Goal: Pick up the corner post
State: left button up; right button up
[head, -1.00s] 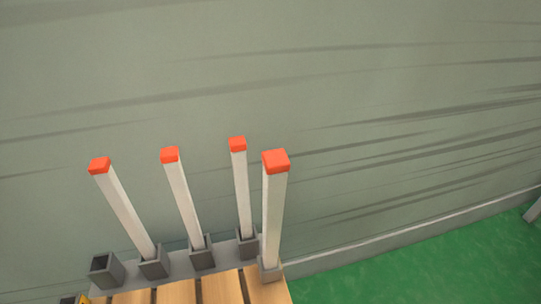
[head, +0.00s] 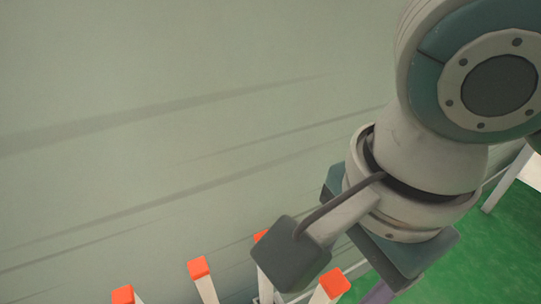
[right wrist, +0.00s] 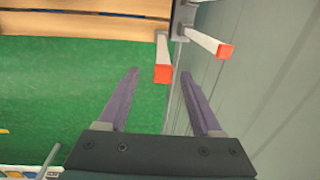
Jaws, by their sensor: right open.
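Several white corner posts with orange-red caps show along the bottom of the head view, such as the left one (head: 123,294), the second (head: 199,268) and the front right one (head: 335,283). My right arm covers part of the group, and their bases are out of frame. In the right wrist view, one post (right wrist: 163,50) stands just beyond the gap between the fingertips, and another (right wrist: 208,41) is to its right, near the wall. My right gripper (right wrist: 158,76) is open and empty, its purple fingers apart from both posts. My left gripper is not in view.
Wooden slats (right wrist: 80,22) lie at the top left of the right wrist view. A grey-green wall (head: 150,130) runs behind the posts, close to the right finger's side in the wrist view. Green floor (right wrist: 60,90) is open left of the gripper.

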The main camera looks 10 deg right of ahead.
aim_at(339, 287)
jog(key=f+b, duration=0.1)
jog(key=f, duration=0.3)
jog(key=shift+w+f+b, duration=0.2)
jog(key=shift+f+b, duration=0.2)
jog(key=f+b, duration=0.1)
jog(key=f, duration=0.1)
jog(key=w+f+b, duration=0.1)
jog(key=f, duration=0.1)
jog(key=shift+f, duration=0.25)
jog(key=shift+a+f+b, duration=0.1)
jog(key=shift+f+b, duration=0.2)
jog(key=c, duration=0.3)
grip_shut()
